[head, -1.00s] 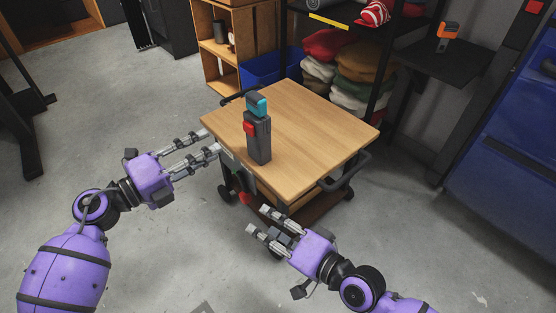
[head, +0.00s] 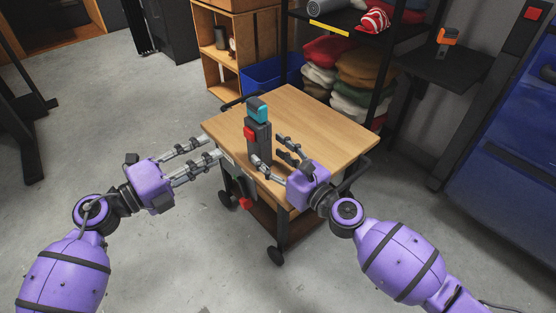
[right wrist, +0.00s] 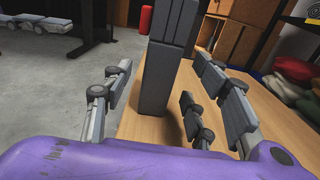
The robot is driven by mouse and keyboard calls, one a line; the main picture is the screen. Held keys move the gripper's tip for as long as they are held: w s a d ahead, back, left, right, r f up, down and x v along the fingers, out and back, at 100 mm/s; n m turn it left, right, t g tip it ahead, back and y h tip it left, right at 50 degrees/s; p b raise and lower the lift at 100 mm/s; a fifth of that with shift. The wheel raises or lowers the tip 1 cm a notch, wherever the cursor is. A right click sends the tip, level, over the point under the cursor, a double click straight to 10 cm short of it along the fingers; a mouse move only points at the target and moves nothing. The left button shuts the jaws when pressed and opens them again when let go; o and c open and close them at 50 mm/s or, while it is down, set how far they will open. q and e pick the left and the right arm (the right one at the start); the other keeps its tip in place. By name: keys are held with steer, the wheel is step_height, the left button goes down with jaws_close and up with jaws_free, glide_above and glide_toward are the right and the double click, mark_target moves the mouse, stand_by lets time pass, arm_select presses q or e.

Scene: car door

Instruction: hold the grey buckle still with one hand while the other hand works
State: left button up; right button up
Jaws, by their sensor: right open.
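The grey buckle (head: 259,135) stands upright on the wooden table (head: 320,130) near its front left edge. It has a red button on its side and a teal-topped piece on top. My right gripper (head: 270,151) is open at the buckle's lower right side. In the right wrist view the buckle (right wrist: 158,80) stands between the spread fingers, with gaps on both sides, and its top is cut off. My left gripper (head: 208,148) is open and empty at the table's left edge, left of the buckle and apart from it.
A small red item (head: 245,204) shows below the table's front left edge. The right and back of the tabletop are clear. Behind stand a blue bin (head: 268,75), a wooden shelf (head: 220,50) and a rack with folded cloths (head: 355,80).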

mark_target(259, 146)
steer(key=shift+x, duration=2.65)
arm_select(q)
steer(key=shift+c, duration=0.2)
arm_select(e)
jaws_close()
arm_select(q)
jaws_close()
